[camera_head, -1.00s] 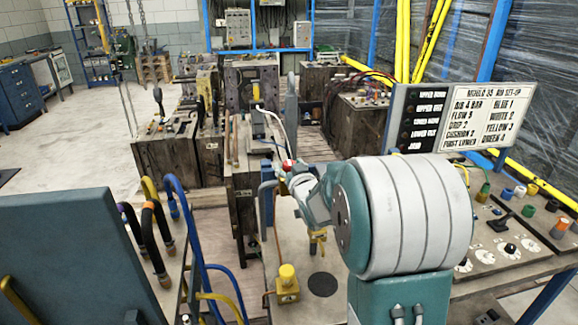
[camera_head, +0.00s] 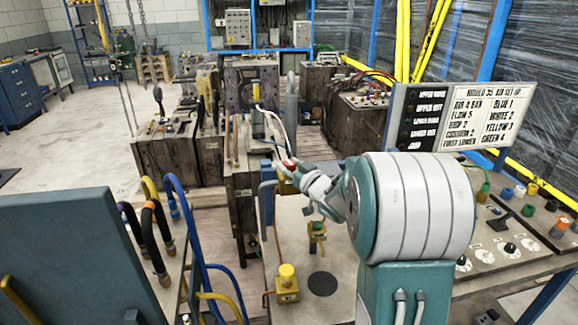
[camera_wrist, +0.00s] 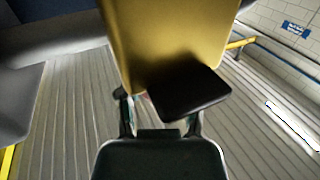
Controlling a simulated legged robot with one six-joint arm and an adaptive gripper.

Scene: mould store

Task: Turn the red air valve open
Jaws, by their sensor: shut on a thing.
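In the head view my gripper (camera_head: 297,174) is at the left end of my arm, above the bench. A small red part (camera_head: 288,163) shows right at its tip; it may be the red air valve, but its shape and angle are too small to tell. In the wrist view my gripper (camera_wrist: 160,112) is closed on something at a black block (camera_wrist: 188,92).
Blue hoses (camera_head: 200,240) hang at left. A sign board (camera_head: 455,115) and control panel (camera_head: 495,245) are at right. Wooden-sided units stand behind.

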